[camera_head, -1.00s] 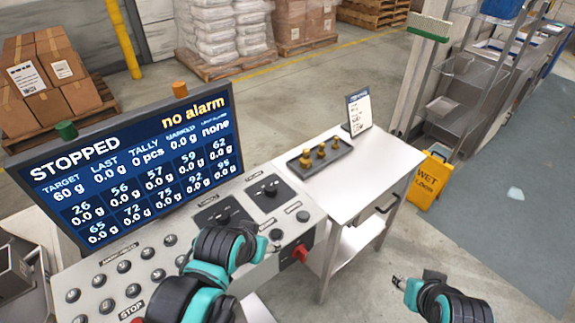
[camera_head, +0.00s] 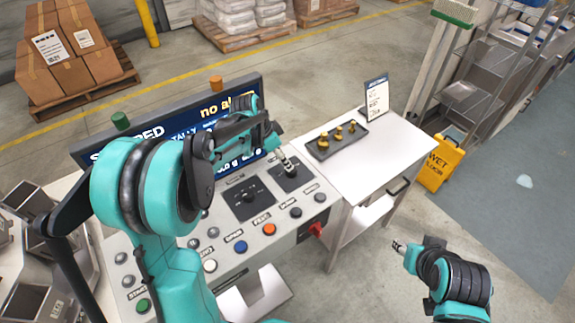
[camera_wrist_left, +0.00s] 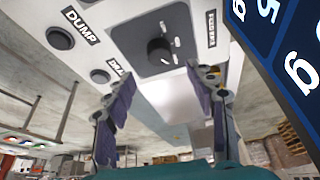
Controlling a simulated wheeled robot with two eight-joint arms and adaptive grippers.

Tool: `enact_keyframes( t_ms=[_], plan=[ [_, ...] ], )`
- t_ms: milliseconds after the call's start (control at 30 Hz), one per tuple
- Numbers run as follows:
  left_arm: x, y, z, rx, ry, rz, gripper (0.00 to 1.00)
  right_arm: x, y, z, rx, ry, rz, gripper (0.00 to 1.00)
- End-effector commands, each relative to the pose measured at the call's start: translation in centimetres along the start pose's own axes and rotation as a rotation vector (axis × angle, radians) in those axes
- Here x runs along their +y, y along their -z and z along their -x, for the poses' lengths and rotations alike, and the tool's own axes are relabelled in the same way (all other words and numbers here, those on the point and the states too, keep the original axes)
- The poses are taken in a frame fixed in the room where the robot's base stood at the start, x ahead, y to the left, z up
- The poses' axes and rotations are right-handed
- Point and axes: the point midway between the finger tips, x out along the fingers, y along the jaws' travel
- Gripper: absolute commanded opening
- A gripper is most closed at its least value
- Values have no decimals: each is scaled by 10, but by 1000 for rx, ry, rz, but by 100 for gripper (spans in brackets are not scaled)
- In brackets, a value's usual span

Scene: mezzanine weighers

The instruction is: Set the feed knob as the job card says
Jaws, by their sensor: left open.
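The black feed knob (camera_wrist_left: 158,50) sits on a dark square plate in the left wrist view, with a partly legible "FEED" label beside it. My left gripper (camera_wrist_left: 163,88) is open, its two fingers apart and short of the knob, holding nothing. In the head view this gripper (camera_head: 286,163) is over the farther dark dial plate (camera_head: 294,181) and largely covers its knob. The knob's exact setting cannot be read. The job card (camera_head: 376,98) stands upright on the side table; its writing is too small to read. My right gripper (camera_head: 399,247) hangs away from the panel, its fingers unclear.
A second dial knob (camera_head: 250,197) and several coloured buttons, including an orange one (camera_head: 269,229), are on the panel. My left arm partly covers the display (camera_head: 180,131). A dark tray (camera_head: 337,141) with brass weights is on the side table (camera_head: 400,150).

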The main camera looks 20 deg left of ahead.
Motion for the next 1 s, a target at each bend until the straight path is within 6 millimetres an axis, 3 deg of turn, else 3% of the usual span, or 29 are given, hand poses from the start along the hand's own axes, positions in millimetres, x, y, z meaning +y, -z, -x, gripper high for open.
enact_keyframes(
  t_ms=[400,767,800,967,1000],
  plan=[
    [0,0,-64,-1,2,0,55,0,-8,-11,0,0,0,40],
    [0,0,-71,-1,2,2,55,0,-8,-12,0,0,0,40],
    [0,0,-71,-1,2,2,53,0,-8,-12,0,0,0,40],
    [0,0,-71,-1,2,2,10,0,-8,-12,0,0,0,40],
    [0,0,-71,-1,2,2,6,0,-8,-12,0,0,0,40]
  ],
)
